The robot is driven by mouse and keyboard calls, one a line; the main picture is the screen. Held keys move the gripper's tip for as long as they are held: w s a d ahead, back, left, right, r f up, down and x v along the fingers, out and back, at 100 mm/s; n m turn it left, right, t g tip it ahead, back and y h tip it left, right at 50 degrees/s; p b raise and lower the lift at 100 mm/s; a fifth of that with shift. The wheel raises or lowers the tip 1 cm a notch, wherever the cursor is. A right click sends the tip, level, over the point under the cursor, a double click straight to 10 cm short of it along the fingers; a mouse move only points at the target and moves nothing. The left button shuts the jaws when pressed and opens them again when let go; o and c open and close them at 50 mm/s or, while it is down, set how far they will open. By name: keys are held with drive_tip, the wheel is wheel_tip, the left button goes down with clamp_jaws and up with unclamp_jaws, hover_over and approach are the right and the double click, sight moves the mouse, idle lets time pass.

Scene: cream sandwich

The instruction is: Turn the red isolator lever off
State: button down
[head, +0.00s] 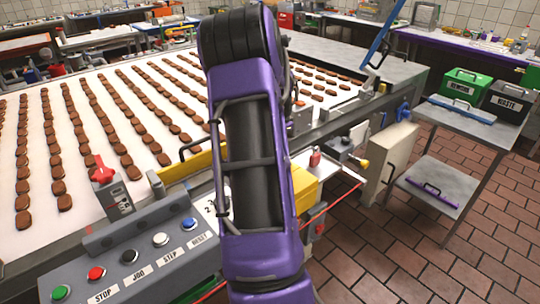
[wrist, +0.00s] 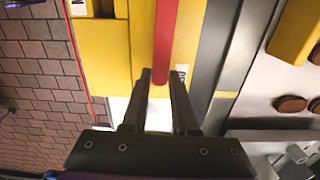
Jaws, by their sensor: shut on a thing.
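The red isolator lever (wrist: 164,45) shows in the wrist view as a long red bar running up the picture against a yellow panel (wrist: 141,35). Its near end lies between the fingertips of my gripper (wrist: 161,78), which is shut on it. A white label beside the lever is partly hidden by the right finger. In the head view my purple arm covers the middle, hiding the gripper and the held lever. A red-handled switch (head: 103,172) stands on a grey box at left, apart from my arm.
A grey button panel (head: 130,262) is at the front left. A conveyor (head: 85,130) carries rows of brown biscuits behind it. Yellow guards (head: 190,166) flank my arm. At right stand a steel trolley (head: 470,180), a green bin (head: 466,86) and a black waste bin (head: 507,101).

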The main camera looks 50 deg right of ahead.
drive_tip(key=shift+w+n, duration=0.2)
drive_tip(key=shift+n, duration=0.1)
drive_tip(key=c, duration=0.7)
unclamp_jaws()
wheel_tip(320, 180, up, 18)
drive_tip(key=shift+f+p, duration=0.25)
drive_tip(key=shift+p, duration=0.2)
